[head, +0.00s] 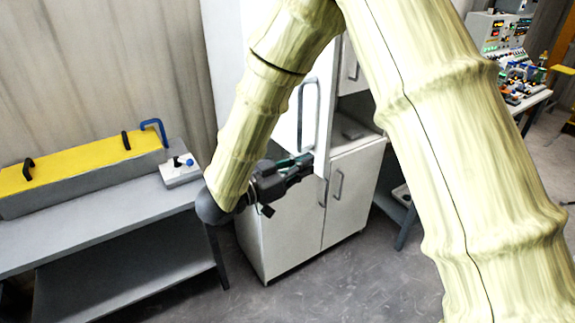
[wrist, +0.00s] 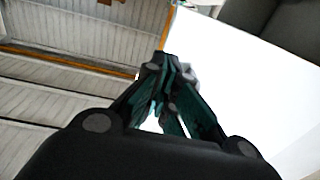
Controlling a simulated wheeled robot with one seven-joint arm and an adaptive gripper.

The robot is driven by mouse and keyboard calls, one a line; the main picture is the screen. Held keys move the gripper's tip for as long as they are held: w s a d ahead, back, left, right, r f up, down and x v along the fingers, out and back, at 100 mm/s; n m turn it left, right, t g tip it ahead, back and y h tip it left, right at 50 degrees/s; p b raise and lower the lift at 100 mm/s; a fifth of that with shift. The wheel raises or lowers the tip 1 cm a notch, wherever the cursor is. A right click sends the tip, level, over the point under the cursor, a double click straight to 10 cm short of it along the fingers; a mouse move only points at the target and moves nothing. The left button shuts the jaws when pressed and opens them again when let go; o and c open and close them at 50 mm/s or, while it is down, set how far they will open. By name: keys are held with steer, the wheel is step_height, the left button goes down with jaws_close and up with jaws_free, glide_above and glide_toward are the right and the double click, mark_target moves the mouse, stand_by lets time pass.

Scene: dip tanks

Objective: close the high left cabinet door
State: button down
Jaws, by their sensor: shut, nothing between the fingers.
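The high left cabinet door (head: 324,110) stands open on the white cabinet, swung out from its front, with a grey bar handle (head: 308,112) on its face. Part of the door is hidden behind my arm. My gripper (head: 308,160) is at the door's lower edge, fingers shut and empty. In the wrist view the shut fingertips (wrist: 170,66) point at or alongside a broad white surface (wrist: 245,75), likely the door. I cannot tell whether they touch it.
Two shut lower doors (head: 290,215) with handles are below. An open shelf space (head: 355,125) shows beside the door. A grey bench (head: 100,205) with a yellow-topped tank (head: 80,160) stands left. A control console (head: 497,35) is at back right. Floor in front is clear.

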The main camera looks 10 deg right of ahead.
mark_target(324, 157)
steer(key=shift+p+x, duration=0.75)
steer(key=shift+x, duration=1.05)
steer(key=shift+d, duration=0.1)
